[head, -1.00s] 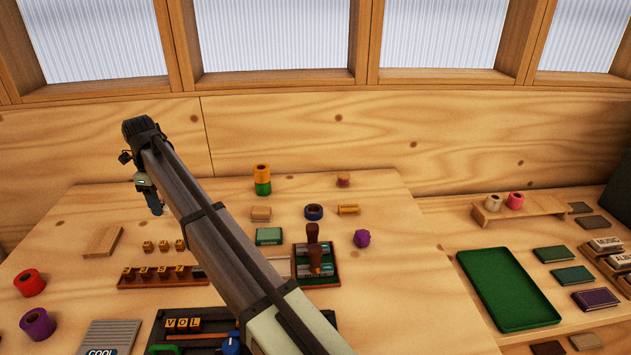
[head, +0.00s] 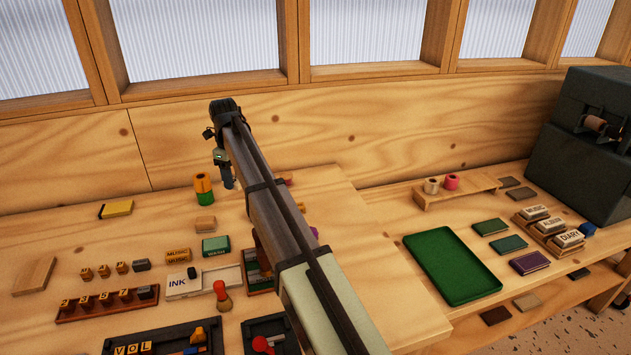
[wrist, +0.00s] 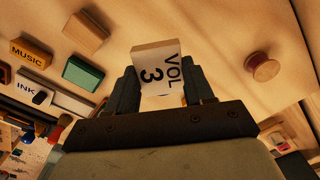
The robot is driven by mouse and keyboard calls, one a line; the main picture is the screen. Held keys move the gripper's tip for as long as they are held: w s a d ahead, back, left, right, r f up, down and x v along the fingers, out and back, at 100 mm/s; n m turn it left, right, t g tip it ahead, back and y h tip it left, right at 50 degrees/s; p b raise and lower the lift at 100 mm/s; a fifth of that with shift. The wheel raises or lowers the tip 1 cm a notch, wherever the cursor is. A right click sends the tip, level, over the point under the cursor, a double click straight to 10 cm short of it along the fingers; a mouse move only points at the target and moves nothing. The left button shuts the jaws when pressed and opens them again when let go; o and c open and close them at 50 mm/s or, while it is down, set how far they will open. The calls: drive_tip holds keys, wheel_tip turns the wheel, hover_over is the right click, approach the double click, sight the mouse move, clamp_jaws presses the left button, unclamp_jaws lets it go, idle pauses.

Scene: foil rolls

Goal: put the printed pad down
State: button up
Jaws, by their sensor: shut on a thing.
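The printed pad (wrist: 156,68) is a small block with a pale wood edge and a white face that reads "VOL 3". In the wrist view my gripper (wrist: 160,92) is shut on it, with a dark finger on each side. The pad is held above the wooden table. In the head view my gripper (head: 226,174) hangs over the back of the table, just right of a stacked orange and green roll (head: 204,190). I cannot make out the pad there.
A spool (wrist: 263,67) stands to the right in the wrist view. A wooden block (wrist: 86,33), a green block (wrist: 83,73) and an INK pad (wrist: 36,96) lie to the left. A green tray (head: 452,267) and a small raised shelf (head: 459,191) are at the right.

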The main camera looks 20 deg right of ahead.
drive_tip(key=s+d+m, duration=0.3)
drive_tip(key=d, duration=1.9)
drive_tip(key=s+d+f, duration=0.2)
drive_tip(key=s+d, duration=0.2)
drive_tip(key=d, duration=0.3)
drive_tip(key=n, duration=0.2)
approach(316, 180)
drive_tip(key=shift+s+f, duration=0.15)
drive_tip(key=shift+f, duration=2.7)
drive_tip(key=shift+w+f, duration=0.25)
drive_tip(key=shift+f, duration=0.1)
drive_tip(key=shift+f, duration=0.15)
